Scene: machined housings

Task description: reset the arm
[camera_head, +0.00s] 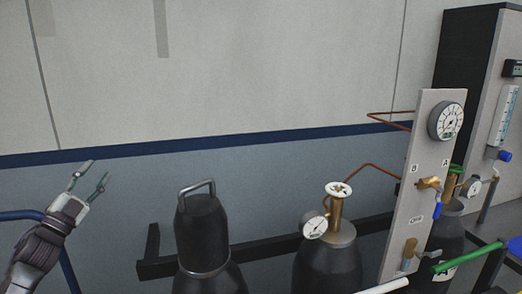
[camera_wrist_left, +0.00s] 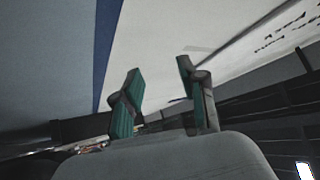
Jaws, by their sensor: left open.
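My left gripper (camera_head: 89,182) is raised at the left of the head view, in front of the wall. Its two fingers with green pads are spread apart, with nothing between them. In the left wrist view the same open fingers (camera_wrist_left: 162,98) show, empty, with the wall behind them. The left arm comes in from the lower left corner. My right gripper is not in view.
A capped dark cylinder (camera_head: 203,235) stands right of my left gripper. Farther right are a cylinder with a white valve wheel (camera_head: 338,190), a gauge panel (camera_head: 411,195) and a dark cabinet (camera_head: 465,65). A blue rail (camera_head: 22,215) passes by the left arm.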

